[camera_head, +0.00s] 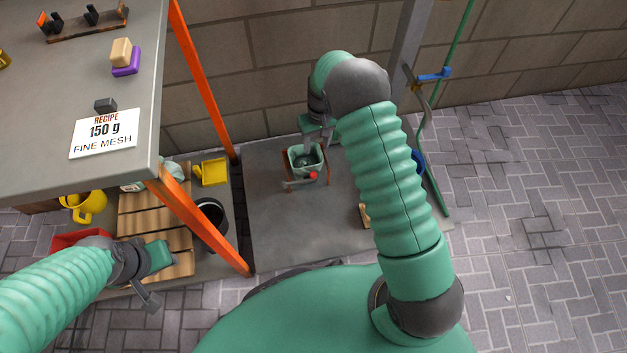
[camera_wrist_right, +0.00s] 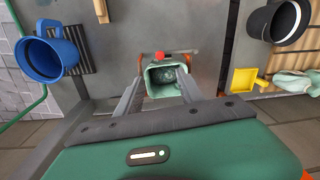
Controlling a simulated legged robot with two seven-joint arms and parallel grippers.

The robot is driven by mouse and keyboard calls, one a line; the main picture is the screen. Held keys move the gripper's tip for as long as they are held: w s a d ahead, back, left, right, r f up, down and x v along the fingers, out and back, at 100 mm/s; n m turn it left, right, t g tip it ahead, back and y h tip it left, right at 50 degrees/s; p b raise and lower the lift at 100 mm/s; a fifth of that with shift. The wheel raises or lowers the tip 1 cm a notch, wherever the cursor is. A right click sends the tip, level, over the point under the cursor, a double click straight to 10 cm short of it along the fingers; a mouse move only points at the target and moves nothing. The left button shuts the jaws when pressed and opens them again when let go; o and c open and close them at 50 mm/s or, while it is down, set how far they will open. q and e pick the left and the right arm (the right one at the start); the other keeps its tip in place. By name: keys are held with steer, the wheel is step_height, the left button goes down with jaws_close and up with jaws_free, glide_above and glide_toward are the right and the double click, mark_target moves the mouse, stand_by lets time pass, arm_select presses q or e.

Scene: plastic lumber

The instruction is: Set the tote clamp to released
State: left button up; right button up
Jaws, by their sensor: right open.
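The small pale-green tote (camera_head: 305,168) sits on the grey lower platform, between reddish-brown uprights. The clamp's grey bar (camera_head: 297,183) lies along its near side with a red knob (camera_head: 313,175). In the right wrist view the tote (camera_wrist_right: 150,78) shows dark contents, and the red knob (camera_wrist_right: 159,55) is just beyond it. My right gripper (camera_wrist_right: 161,80) is open, its fingers at either side of the tote; contact is unclear. It also shows above the tote in the head view (camera_head: 316,140). My left gripper (camera_head: 157,276) is low at the left; its opening is unclear.
A grey table (camera_head: 100,170) with orange legs stands at the left. Below are wooden slats (camera_head: 150,215), a black bucket (camera_head: 209,222), a yellow scoop (camera_head: 211,172) and a yellow jug (camera_head: 85,206). A blue mug (camera_wrist_right: 40,60) is on the platform. Grey platform before the tote is clear.

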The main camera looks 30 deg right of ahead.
steer(key=f+b, duration=0.3)
steer(key=f, duration=0.2)
steer(key=f+b, duration=0.2)
steer(key=f, duration=0.4)
steer(key=a+f+b, duration=0.1)
steer(key=f+b, duration=0.2)
steer(key=f, duration=0.3)
steer(key=shift+w+b, duration=0.1)
steer(key=shift+b, duration=0.25)
steer(key=shift+r, duration=0.1)
jaws_close()
